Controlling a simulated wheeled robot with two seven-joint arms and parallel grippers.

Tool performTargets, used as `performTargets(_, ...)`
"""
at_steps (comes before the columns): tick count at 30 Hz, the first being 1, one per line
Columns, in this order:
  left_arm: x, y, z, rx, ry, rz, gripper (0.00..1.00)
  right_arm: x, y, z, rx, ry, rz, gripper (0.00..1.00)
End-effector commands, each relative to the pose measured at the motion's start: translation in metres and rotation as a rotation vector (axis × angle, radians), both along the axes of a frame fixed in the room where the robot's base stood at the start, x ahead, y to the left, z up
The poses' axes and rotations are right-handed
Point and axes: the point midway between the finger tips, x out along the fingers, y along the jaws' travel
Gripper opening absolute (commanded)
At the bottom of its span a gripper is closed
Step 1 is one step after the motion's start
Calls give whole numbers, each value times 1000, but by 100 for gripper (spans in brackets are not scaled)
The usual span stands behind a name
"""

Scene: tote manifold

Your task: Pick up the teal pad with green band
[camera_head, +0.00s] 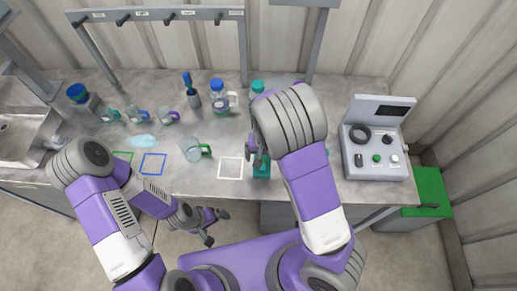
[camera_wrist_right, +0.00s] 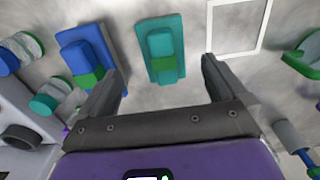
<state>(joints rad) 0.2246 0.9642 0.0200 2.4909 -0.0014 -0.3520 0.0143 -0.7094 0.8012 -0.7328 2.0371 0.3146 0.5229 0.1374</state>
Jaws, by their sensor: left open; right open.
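The teal pad with green band (camera_head: 262,170) lies on the bench just right of a white square outline, partly covered by my right arm. In the right wrist view the teal pad (camera_wrist_right: 163,45) lies flat, its raised teal block crossed by a green band. My right gripper (camera_wrist_right: 160,85) is open, its two fingers on either side of the pad's near end in the picture, with nothing between them that it grips. It also shows in the head view (camera_head: 258,152) over the bench. My left gripper (camera_head: 216,227) is open and empty in front of the bench edge.
A blue pad with green band (camera_wrist_right: 84,58) lies close to one finger. The white outline (camera_head: 231,168) is bare. A tipped clear cup with green handle (camera_head: 191,150), bottles and mugs stand leftward. A control box (camera_head: 375,165) stands right; a sink (camera_head: 25,140) is left.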

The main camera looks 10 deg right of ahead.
Motion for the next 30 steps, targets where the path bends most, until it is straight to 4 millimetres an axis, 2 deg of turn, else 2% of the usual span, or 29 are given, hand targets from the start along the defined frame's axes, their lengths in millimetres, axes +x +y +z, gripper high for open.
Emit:
performTargets(8,0,0,-5,0,1,0,100,0,0,-27,-2,4,-2,99)
performTargets(18,0,0,-12,0,0,0,100,2,2,-72,-2,2,-2,99)
performTargets(27,0,0,-11,0,0,0,100,3,2,-75,0,0,-1,99)
performTargets(30,0,0,-11,0,0,0,100,3,2,-75,0,0,-1,84)
